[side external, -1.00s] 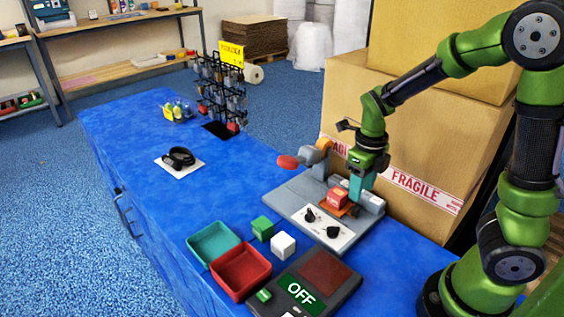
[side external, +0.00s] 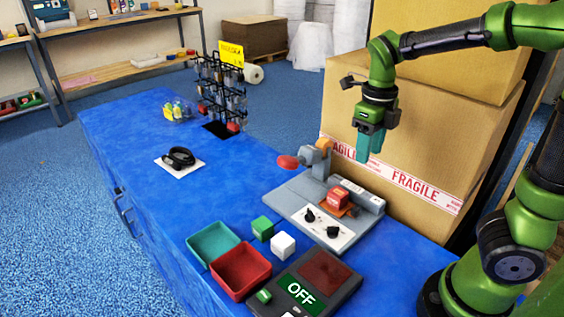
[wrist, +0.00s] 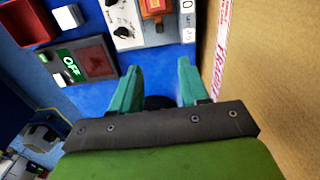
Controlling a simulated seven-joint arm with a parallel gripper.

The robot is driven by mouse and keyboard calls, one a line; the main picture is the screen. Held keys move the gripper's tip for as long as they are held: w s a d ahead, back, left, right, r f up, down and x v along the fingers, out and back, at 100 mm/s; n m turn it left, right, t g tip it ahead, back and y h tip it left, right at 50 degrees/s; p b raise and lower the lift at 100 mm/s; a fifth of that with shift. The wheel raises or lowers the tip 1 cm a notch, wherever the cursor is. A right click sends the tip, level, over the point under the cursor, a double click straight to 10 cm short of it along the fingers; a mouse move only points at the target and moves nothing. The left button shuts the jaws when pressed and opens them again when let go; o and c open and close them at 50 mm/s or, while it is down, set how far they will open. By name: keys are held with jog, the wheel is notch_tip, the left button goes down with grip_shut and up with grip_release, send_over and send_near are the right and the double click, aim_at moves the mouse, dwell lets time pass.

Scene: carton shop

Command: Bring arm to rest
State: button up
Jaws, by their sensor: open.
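My gripper (side external: 369,146) hangs in the air above the back of the grey machine, in front of the large cartons, with its teal fingers pointing down. In the wrist view, the two teal fingers of my gripper (wrist: 157,85) stand apart with nothing between them. The grey machine (side external: 288,201) on the blue table holds a red block (side external: 337,198) on an orange plate. It has a white panel with two black knobs and an orange-red handle at the left.
Large cartons (side external: 420,130) stand close behind my gripper. A teal tray (side external: 192,246), a red tray (side external: 222,281), a green cube (side external: 262,228), a white cube (side external: 283,244) and a pad reading OFF (side external: 345,287) sit in front. A black rack (side external: 222,90) stands farther back.

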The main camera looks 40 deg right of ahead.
jog(key=s+a+r+n+t+y, duration=0.1)
jog(key=s+a+r+n+t, duration=0.1)
jog(key=n, duration=1.4)
jog(key=s+a+r+n+t+y, duration=0.1)
jog(key=s+a+n+t, duration=0.3)
jog(key=n, duration=1.1)
jog(key=a+r+t, duration=0.1)
jog(key=a, duration=0.2)
jog(key=shift+s+a+r+n, duration=0.15)
jog(key=shift+s+a+n, duration=0.15)
jog(key=shift+s+n, duration=0.1)
